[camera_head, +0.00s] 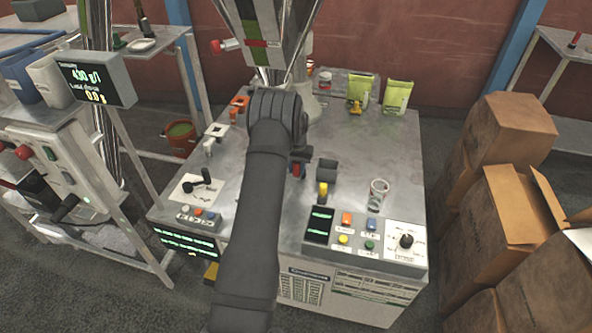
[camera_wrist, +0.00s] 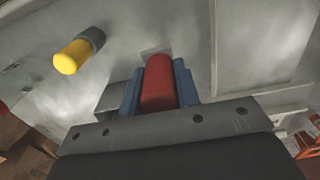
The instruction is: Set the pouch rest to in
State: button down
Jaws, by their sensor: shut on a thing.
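A red handle (camera_wrist: 158,82) stands up from the grey machine table in the wrist view. My gripper (camera_wrist: 160,88) has its two blue fingers closed on either side of the handle. In the head view, my gripper (camera_head: 298,170) is near the middle of the table, mostly hidden behind my dark arm. Only a bit of red and blue shows there. I cannot read any label marking the pouch rest or its in position.
A yellow-tipped lever (camera_head: 322,190) is just right of my gripper and also shows in the wrist view (camera_wrist: 70,58). A dark block (camera_head: 326,169) stands beside it. A cup (camera_head: 378,195) and control panel (camera_head: 360,240) are further right. Green pouches (camera_head: 397,97) stand behind.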

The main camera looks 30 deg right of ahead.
jog(key=shift+w+d+r, duration=0.25)
jog(key=c, duration=1.2)
grip_release()
jog(key=shift+o, duration=0.6)
jog(key=shift+f, duration=0.1)
notch_tip(320, 180, up, 17)
jog(key=shift+r, duration=0.2)
jog(key=shift+s+a+f, duration=0.1)
notch_tip(320, 180, down, 17)
jog(key=shift+f, duration=0.2)
jog(key=shift+r, duration=0.15)
